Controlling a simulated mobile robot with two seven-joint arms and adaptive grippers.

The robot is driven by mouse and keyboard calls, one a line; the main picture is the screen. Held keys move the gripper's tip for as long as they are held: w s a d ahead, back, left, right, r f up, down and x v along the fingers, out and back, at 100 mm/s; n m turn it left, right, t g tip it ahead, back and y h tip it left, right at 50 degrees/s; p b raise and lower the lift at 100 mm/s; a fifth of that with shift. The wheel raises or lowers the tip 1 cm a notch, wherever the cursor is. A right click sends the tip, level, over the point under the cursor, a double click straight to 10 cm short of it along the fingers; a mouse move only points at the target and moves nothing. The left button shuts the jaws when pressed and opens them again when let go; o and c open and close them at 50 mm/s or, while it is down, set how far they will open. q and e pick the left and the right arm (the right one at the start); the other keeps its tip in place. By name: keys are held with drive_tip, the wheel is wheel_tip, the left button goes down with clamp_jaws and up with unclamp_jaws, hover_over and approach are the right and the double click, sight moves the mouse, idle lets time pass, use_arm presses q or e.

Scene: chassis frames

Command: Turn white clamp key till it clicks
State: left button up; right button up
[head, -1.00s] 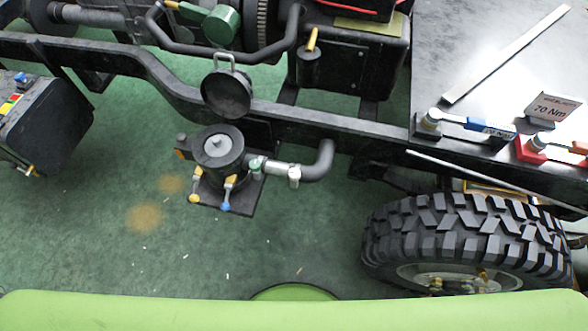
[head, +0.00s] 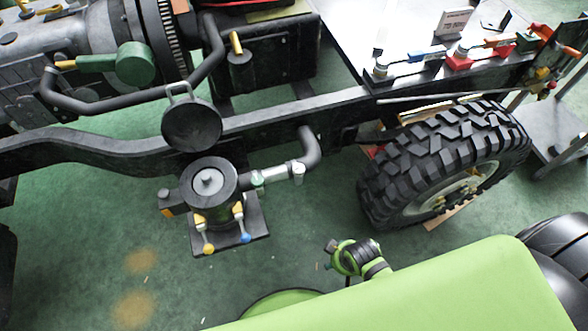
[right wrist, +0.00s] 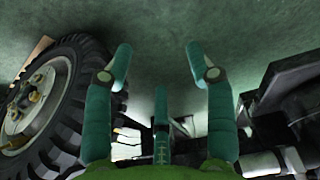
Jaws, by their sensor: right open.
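In the head view, the white clamp key (head: 298,173) sits on the pale metal pipe joint (head: 276,176) between the dark round canister (head: 209,183) and the black bent hose (head: 312,148). A green and black end part of my right arm shows at the lower middle, below and right of the key and apart from it; its fingers are not clear there. In the right wrist view, my right gripper (right wrist: 166,72) has its teal fingers spread with nothing between them. A pale pipe piece (right wrist: 262,164) shows at lower right; I cannot make out the key there. My left gripper is out of view.
The big tyre (head: 445,165) stands to the right of the hose and also fills the left of the right wrist view (right wrist: 45,100). The black chassis rail (head: 270,122) runs behind the canister. An open round lid (head: 191,122) stands above it.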

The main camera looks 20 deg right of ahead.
drive_tip(key=w+a+r+n+y+b, duration=0.1)
drive_tip(key=w+a+r+n+y, duration=0.1)
drive_tip(key=w+a+r+n, duration=0.55)
drive_tip(key=w+a+r+n+y+b, duration=0.15)
drive_tip(key=w+a+r, duration=0.4)
drive_tip(key=r, duration=0.55)
wheel_tip(320, 180, up, 4)
drive_tip(key=n+g+h, duration=0.3)
drive_tip(key=n+h, duration=0.1)
drive_tip(key=n, duration=0.3)
hover_over(299, 168)
drive_tip(key=shift+f, duration=0.1)
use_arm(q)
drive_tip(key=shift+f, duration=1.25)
use_arm(e)
drive_tip(key=shift+f, duration=3.45)
clamp_jaws()
